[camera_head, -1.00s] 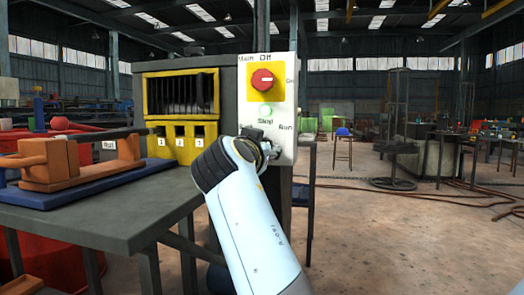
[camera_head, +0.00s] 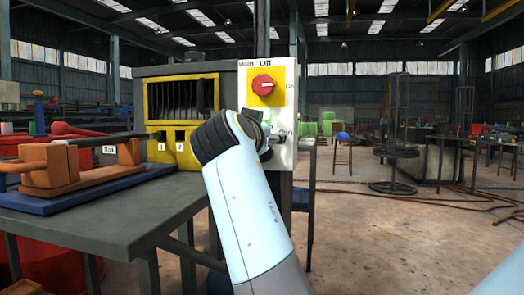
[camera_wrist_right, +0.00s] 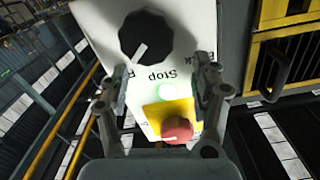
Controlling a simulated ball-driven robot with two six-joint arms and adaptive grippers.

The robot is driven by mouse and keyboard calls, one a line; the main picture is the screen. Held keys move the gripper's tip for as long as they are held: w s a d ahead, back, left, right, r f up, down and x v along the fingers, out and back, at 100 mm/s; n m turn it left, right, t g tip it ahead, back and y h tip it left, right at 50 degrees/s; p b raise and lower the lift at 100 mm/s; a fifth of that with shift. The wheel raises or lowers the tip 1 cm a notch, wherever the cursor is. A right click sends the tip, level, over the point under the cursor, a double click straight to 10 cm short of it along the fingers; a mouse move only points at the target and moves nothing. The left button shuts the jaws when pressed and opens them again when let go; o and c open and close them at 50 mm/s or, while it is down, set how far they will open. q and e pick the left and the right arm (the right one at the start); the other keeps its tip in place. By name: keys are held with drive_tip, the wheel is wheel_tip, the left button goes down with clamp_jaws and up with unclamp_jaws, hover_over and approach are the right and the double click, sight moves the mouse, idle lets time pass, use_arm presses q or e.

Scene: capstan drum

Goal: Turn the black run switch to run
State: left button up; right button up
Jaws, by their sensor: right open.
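The black run switch (camera_wrist_right: 146,38) is a round dark knob with a white pointer on a white panel. It shows upside down in the right wrist view. Its pointer aims down-left in that view, towards a label partly hidden by a finger; the word Stop sits below the knob. My right gripper (camera_wrist_right: 163,72) is open and empty, its fingers apart in front of the panel, with the knob beyond their tips. In the head view my right arm covers the gripper and the black switch on the panel (camera_head: 286,150). My left gripper is not in view.
A red main switch (camera_head: 263,85) on a yellow plate sits above, its white mark pointing right towards On. A lit green lamp (camera_wrist_right: 166,93) lies between the switches. A dark table (camera_head: 120,215) with orange-and-blue equipment stands left.

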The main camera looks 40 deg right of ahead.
sight(265, 106)
wheel_tip(265, 106, up, 6)
drive_tip(key=shift+f, duration=0.1)
idle(0.6)
